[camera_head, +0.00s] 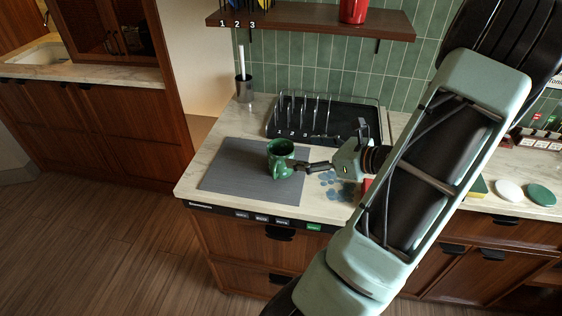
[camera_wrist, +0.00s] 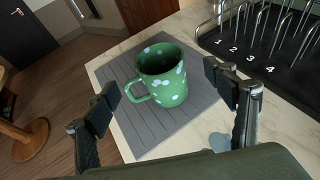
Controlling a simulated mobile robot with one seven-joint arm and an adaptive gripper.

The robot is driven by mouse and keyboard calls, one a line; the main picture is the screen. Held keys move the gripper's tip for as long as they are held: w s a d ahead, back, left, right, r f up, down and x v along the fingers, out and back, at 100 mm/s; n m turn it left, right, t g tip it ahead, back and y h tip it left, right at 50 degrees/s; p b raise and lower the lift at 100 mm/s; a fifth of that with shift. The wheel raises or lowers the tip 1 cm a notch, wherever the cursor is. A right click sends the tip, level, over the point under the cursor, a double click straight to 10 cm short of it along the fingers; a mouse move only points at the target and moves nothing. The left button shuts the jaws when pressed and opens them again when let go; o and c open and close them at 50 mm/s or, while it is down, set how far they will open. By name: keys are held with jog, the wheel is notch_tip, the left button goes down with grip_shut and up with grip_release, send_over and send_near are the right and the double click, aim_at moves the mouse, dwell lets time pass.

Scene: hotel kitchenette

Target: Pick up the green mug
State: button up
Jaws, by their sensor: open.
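The green mug (camera_head: 281,158) stands upright on a grey ridged mat (camera_head: 226,172) on the counter. In the wrist view the mug (camera_wrist: 168,80) shows pale spots, an open top and a handle toward the lower left. My gripper (camera_head: 304,167) is just to the right of the mug in the head view. In the wrist view my gripper (camera_wrist: 160,88) is open, with one finger at the left and one at the right. The mug appears between and beyond the fingertips, and nothing is held. Whether a finger touches the mug is unclear.
A black rack (camera_head: 325,119) with upright wire dividers and numbered slots stands behind the mat. A dark cup with a brush (camera_head: 243,88) stands at the back left. A wooden shelf (camera_head: 310,20) hangs above. The mat around the mug is otherwise clear.

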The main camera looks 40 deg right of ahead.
aim_at(271, 147)
jog(key=x, duration=0.9)
jog(key=shift+c, duration=0.5)
jog(key=c, duration=1.9)
jog(key=shift+r, duration=0.1)
